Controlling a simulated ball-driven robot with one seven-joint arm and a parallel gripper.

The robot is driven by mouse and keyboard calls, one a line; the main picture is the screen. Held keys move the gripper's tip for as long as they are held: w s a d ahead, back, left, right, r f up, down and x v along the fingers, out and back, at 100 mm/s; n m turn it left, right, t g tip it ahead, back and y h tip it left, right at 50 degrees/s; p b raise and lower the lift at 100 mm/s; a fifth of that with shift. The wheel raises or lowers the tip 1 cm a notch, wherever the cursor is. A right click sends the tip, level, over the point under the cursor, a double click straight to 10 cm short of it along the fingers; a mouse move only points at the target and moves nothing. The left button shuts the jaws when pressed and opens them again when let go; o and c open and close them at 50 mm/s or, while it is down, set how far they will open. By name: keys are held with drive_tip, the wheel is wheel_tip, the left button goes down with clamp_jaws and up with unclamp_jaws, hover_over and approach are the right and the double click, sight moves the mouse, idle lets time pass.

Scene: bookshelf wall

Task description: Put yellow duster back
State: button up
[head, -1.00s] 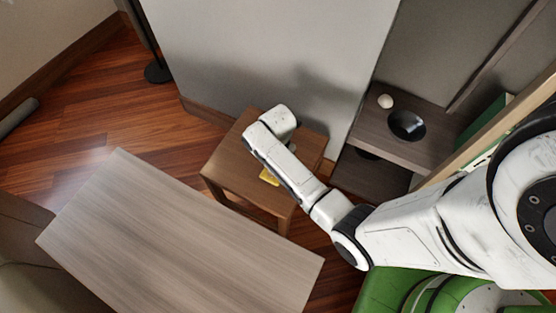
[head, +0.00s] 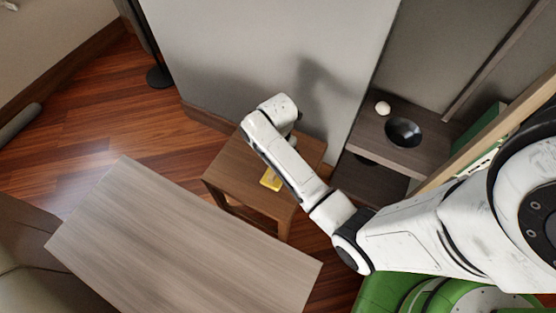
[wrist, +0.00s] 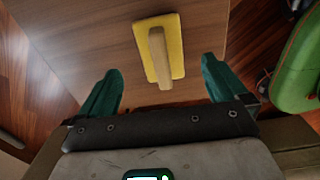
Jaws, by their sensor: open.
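The yellow duster (wrist: 174,40), a flat yellow pad with a light wooden handle, lies on the small brown wooden table (wrist: 208,22). In the head view the duster (head: 270,180) shows only partly beside my arm, on the table (head: 228,167). My gripper (wrist: 158,78) is open, with its two green fingers apart and nothing between them. In the wrist view the duster lies ahead of the fingertips, roughly centred between them, with the handle's near end close to the line of the tips. The gripper's fingers are hidden by my arm in the head view.
A long grey-brown table (head: 185,240) stands at the front left, close to the small table. A grey wall panel (head: 270,60) rises behind it. A wooden shelf (head: 370,130) at right holds a black bowl (head: 403,132) and a white ball-like object (head: 382,108). Open wood floor lies at left.

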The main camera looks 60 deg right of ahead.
wheel_tip(320, 180, up, 4)
drive_tip(key=shift+r+p, duration=0.25)
drive_tip(key=shift+p, duration=0.25)
drive_tip(key=s+a+r+m+t, duration=0.1)
drive_tip(key=s+a+r+m, duration=0.4)
drive_tip(key=s+a+m, duration=0.7)
drive_tip(key=shift+s+a+r+m, duration=0.25)
drive_tip(key=shift+s+m, duration=0.65)
drive_tip(key=shift+m, duration=2.5)
drive_tip(key=shift+c, duration=0.3)
